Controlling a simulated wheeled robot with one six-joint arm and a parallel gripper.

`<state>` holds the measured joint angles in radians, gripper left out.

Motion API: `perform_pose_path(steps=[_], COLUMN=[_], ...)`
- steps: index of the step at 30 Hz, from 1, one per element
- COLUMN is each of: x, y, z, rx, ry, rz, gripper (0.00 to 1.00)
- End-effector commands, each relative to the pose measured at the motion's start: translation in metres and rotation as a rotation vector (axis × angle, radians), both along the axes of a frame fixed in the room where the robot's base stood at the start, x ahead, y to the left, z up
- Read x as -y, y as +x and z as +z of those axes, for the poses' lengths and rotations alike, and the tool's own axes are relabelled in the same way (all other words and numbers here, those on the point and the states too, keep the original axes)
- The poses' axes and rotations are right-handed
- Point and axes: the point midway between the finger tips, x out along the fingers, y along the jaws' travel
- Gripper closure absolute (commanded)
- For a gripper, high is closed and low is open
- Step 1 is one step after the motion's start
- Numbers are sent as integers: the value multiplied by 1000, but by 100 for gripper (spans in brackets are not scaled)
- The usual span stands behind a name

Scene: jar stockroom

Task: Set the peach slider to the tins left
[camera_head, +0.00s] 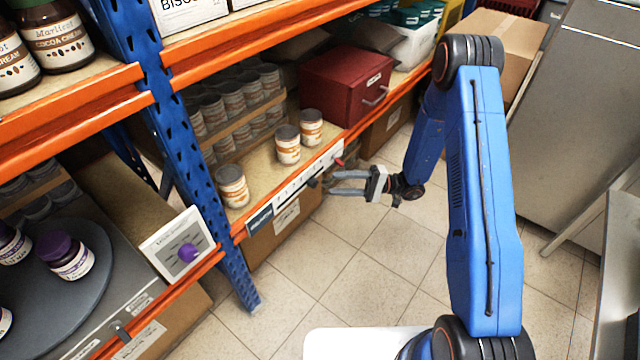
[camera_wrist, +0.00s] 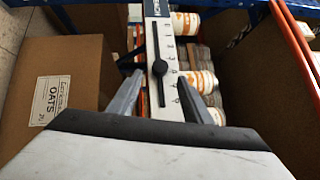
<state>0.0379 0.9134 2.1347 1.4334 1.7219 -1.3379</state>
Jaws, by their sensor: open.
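The slider is a white strip (camera_head: 295,182) on the front edge of the lower shelf, with a dark label at its left end. In the wrist view the strip (camera_wrist: 178,110) has a black slot, a row of marks and a dark knob (camera_wrist: 160,67); the digits are too small to read surely. Three tins with orange-and-white labels stand at the front of the shelf behind it: a left tin (camera_head: 232,186), a middle tin (camera_head: 288,146) and a right tin (camera_head: 311,128). My gripper (camera_head: 328,182) is open before the strip's right part. Its fingertips (camera_wrist: 160,78) lie either side of the knob, apparently not touching it.
More tins (camera_head: 232,100) stand in rows behind. A red box (camera_head: 347,86) is to their right. A cardboard box (camera_wrist: 60,85) marked oats lies below the shelf. A blue post (camera_head: 190,150) stands left, beside a panel with a purple knob (camera_head: 187,252). The tiled floor (camera_head: 350,290) is clear.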

Motion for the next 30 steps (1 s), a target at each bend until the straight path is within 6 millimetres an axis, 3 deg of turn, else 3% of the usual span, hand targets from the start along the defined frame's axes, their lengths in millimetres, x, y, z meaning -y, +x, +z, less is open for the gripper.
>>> perform_pose_path(steps=[6,12,26,30], x=[-37,-59,-67,-67], y=[-5,-7,-8,-8], z=[5,9,10,10], rx=[0,0,0,0], ry=[0,0,0,0], rz=[3,2,0,0], gripper=[55,55,55,89])
